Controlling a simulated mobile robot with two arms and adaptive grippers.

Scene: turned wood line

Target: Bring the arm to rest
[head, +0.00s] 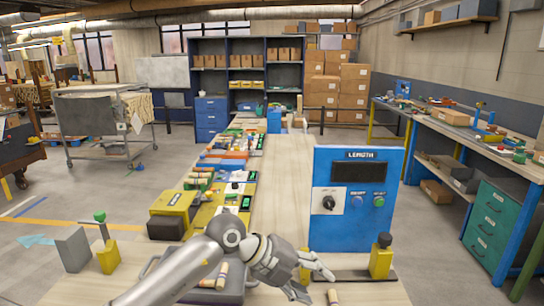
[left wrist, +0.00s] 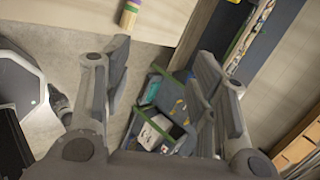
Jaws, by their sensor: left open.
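My left arm comes in from the lower left of the head view. Its gripper (head: 315,284) is open, in front of the blue length gauge and above the near bench edge. In the left wrist view the open fingers (left wrist: 166,60) have nothing between their pads. A short turned wood piece (head: 333,297) stands or lies near the fingertips, cut off by the lower edge of the head view. A banded cylinder (left wrist: 130,13) shows beyond the fingers at the top of the left wrist view. My right gripper is not in view.
The blue gauge box marked LENGTH (head: 352,225) stands right of centre. A yellow fixture with a dark knob (head: 381,262) is close right of the gripper. A grey tray (head: 205,297) lies behind my arm. A bin of mixed items (left wrist: 165,115) lies below the fingers. The pale bench strip (head: 275,190) is clear.

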